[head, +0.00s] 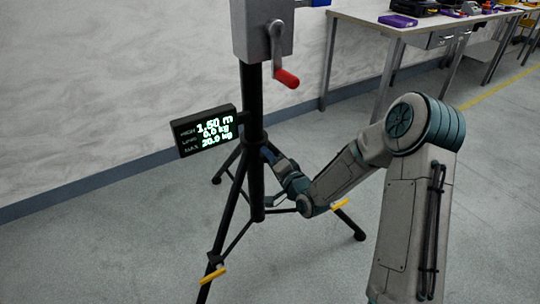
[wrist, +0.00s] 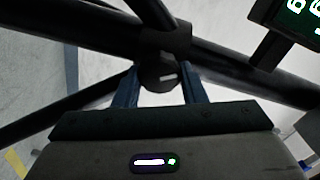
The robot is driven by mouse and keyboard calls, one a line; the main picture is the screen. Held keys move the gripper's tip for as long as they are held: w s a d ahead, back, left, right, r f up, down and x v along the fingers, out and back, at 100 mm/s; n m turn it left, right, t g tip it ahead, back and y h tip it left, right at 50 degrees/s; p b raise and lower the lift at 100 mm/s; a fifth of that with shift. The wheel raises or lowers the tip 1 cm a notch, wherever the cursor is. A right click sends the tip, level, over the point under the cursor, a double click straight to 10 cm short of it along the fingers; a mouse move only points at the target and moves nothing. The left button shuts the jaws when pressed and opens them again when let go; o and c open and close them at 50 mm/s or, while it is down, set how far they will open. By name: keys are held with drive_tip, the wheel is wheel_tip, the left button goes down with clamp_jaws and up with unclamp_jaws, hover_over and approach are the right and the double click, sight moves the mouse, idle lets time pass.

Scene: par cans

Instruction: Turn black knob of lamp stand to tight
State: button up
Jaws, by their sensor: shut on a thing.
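The lamp stand (head: 254,110) is a black tripod with an upright pole and spread legs. My gripper (head: 268,156) reaches the pole from the right, low down near where the legs join it. In the head view, the knob is hidden behind the gripper and cannot be made out.
A grey box with a red-handled crank (head: 287,77) is at the pole's top. A lit display (head: 205,131) juts left from the pole. Yellow-tipped parts (head: 214,274) are on the legs. A workbench (head: 420,25) stands behind right; floor around is clear.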

drive_tip(key=shift+f+m+p, duration=0.1)
drive_tip(key=shift+m+p, duration=0.5)
drive_tip(key=shift+m, duration=1)
drive_tip(key=o, duration=1)
drive_tip(key=shift+s, duration=0.1)
drive_tip(key=p+v, duration=0.2)
drive_tip(key=v, duration=1.1)
drive_tip(key=shift+s+d, duration=0.25)
drive_tip(key=shift+p, duration=0.3)
